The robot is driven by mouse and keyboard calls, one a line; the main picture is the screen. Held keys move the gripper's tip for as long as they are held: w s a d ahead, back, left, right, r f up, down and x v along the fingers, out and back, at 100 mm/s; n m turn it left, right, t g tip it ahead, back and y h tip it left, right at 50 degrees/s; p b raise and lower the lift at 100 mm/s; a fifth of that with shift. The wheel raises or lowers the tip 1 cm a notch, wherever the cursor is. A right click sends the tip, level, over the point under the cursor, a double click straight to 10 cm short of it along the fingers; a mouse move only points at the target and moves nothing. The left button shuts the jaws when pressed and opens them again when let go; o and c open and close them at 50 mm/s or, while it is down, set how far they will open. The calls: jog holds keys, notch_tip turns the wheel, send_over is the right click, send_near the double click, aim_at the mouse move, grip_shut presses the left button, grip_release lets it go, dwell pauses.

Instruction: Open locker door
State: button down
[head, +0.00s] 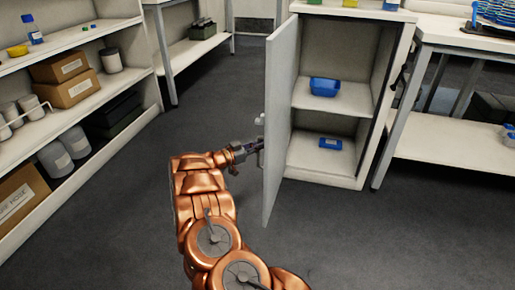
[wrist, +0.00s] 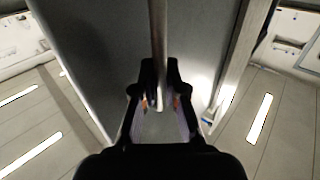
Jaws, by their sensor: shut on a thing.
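The locker (head: 376,120) is a pale cabinet with its door (head: 282,120) swung wide open, pointing out toward me. A blue bin (head: 324,87) sits on its middle shelf and a flat blue box (head: 330,144) lies on its floor. My gripper (head: 258,147) is at the door's outer face, at handle height. In the wrist view my gripper (wrist: 160,100) is shut on the bar-shaped door handle (wrist: 158,45), with the grey door panel (wrist: 110,60) behind it. In the head view the handle is mostly hidden by the fingers.
A shelf unit (head: 80,40) with boxes, jars and bottles stands at the left. A table (head: 465,40) with a lower shelf stands right of the locker. Another bench (head: 195,48) is at the back. The dark floor (head: 350,235) in front of the locker is clear.

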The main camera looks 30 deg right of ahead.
jog(key=shift+w+a, duration=0.1)
jog(key=shift+w, duration=0.05)
jog(key=c, duration=1.2)
grip_release()
jog(key=shift+a, duration=0.1)
jog(key=a, duration=1.1)
jog(key=shift+a, duration=0.35)
jog(key=shift+w+r, duration=0.1)
